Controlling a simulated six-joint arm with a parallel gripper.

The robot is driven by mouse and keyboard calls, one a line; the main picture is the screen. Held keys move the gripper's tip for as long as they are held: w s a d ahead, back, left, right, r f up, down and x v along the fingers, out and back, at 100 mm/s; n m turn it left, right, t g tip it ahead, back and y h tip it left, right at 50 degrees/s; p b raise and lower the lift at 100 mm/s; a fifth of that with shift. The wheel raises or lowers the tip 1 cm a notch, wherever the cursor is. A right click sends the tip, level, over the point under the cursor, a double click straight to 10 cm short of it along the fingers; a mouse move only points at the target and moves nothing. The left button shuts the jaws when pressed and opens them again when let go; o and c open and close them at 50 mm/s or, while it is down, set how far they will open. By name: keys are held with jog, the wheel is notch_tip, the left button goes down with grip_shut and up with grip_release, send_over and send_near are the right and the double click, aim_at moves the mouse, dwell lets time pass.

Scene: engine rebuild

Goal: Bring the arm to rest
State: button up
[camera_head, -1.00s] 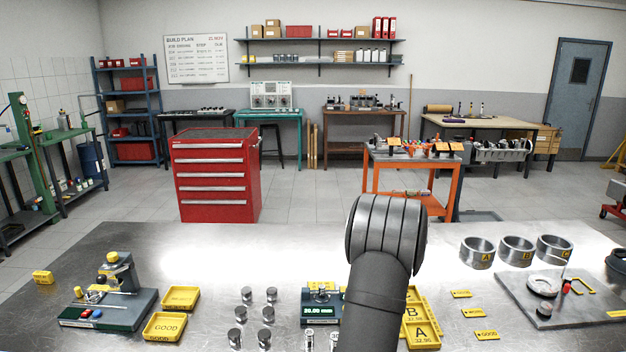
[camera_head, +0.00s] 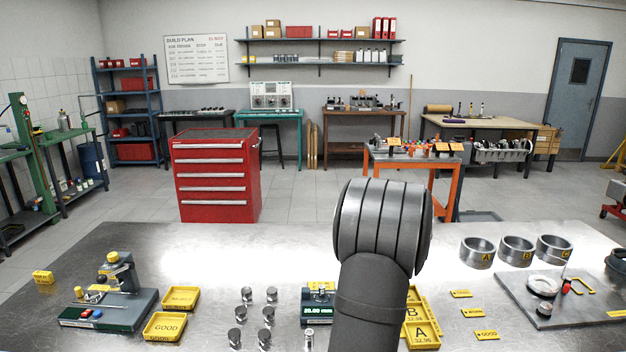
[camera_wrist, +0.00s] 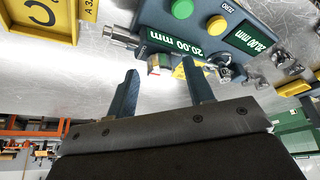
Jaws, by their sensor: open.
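My gripper (camera_wrist: 160,88) shows in the wrist view with its two blue fingers spread apart and nothing between them. It is above the metal bench, near a gauge with a "20.00 mm" display (camera_wrist: 190,47) and green and yellow buttons. In the head view my gripper is hidden behind my dark arm link. The gauge (camera_head: 317,311) stands on the bench just left of that link, partly hidden by it.
Yellow lettered trays (camera_head: 423,333) lie right of my arm. Rings (camera_head: 477,253) and a grey plate fixture (camera_head: 520,312) are at the right. The bench's back middle is bare.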

jog(key=shift+a+m+t+h, duration=0.1)
jog(key=shift+m+t+h, duration=0.35)
jog(key=shift+m, duration=1.05)
jog(key=shift+a+m+t+h, duration=0.15)
jog(key=shift+m+h, duration=0.5)
jog(key=shift+m, duration=0.85)
jog(key=shift+d, duration=0.1)
jog(key=shift+n, duration=0.3)
jog(key=n, duration=0.1)
jog(key=n+y, duration=0.1)
jog(key=n, duration=0.1)
jog(key=shift+d+n+g+y, duration=0.15)
jog(key=shift+n+g+y, duration=0.15)
jog(key=shift+g, duration=0.1)
jog(key=n+g+y, duration=0.1)
jog(key=n, duration=0.3)
jog(key=shift+w+n, duration=0.1)
jog(key=shift+n, duration=0.3)
